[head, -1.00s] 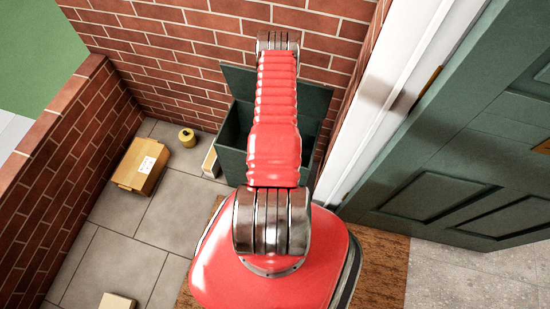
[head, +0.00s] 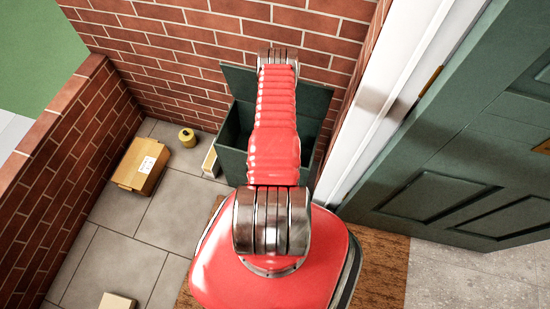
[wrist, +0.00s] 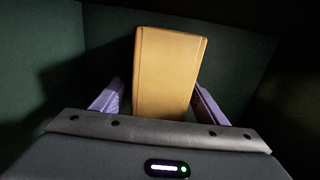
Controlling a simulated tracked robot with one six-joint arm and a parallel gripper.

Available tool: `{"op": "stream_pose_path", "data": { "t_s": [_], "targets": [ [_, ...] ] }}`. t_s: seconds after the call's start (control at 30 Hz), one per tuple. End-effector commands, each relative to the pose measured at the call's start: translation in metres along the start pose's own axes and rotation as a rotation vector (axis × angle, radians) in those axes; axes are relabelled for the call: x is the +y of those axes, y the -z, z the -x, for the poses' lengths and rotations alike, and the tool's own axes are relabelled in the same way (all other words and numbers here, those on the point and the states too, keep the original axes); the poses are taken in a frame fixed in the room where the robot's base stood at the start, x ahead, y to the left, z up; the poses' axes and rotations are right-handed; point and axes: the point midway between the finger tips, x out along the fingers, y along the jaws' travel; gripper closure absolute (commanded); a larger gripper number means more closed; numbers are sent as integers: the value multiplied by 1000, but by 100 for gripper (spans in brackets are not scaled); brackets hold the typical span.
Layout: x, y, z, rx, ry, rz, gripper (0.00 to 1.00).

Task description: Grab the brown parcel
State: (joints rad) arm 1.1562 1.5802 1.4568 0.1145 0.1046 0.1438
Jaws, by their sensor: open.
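In the wrist view, a plain orange-brown parcel (wrist: 167,70) stands inside a dark green box (wrist: 238,60). My gripper (wrist: 158,100) is open, with one pale purple finger on each side of the parcel's near end. Whether either finger touches it I cannot tell. In the head view, the green box (head: 231,165) stands with its lid up against the brick wall; my arm hides much of its inside, and my gripper is hidden. Another brown parcel, with a white label (head: 141,166), lies on the paving to the left.
A small yellow round object (head: 187,138) stands near the wall. A narrow pale box (head: 210,162) lies beside the green box, and a small tan box (head: 117,301) is at the front. A low brick wall (head: 65,170) bounds the left; a green door (head: 455,180) the right.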

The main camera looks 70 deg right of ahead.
Motion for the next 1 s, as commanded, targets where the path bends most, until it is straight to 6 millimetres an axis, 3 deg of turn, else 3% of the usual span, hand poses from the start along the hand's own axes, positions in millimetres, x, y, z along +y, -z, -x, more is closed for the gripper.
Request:
{"op": "stream_pose_path", "data": {
  "t_s": [0.13, 0.9, 1.0],
  "targets": [
    [0, 0, 0, 0, 0, 0, 34],
    [0, 0, 0, 0, 0, -1, 88],
    [0, 1, 0, 1, 0, -1, 92]
  ]
}}
